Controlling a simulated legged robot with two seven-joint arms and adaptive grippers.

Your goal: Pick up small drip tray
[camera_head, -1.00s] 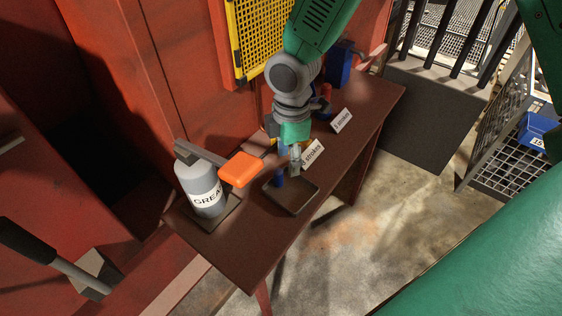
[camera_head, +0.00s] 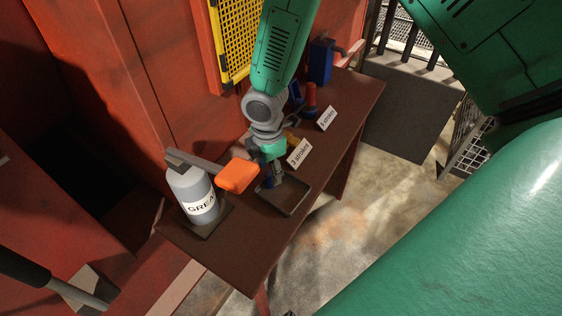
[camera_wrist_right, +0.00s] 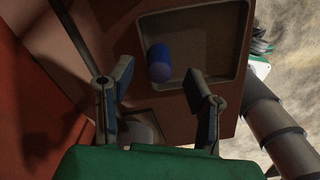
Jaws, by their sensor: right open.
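A shallow dark square tray with a raised rim (camera_head: 293,198) lies on the brown table near its front edge. It also shows in the right wrist view (camera_wrist_right: 212,42). A blue cylinder (camera_wrist_right: 159,62) shows over the tray's near left part; in the head view (camera_head: 267,181) it is partly hidden by my gripper. My right gripper (camera_head: 277,176) is above the back part of the tray, pointing down. In the right wrist view its fingers (camera_wrist_right: 158,74) are spread apart with nothing gripped between them. I cannot tell its height over the tray. My left gripper is not in view.
A red wall borders the table.

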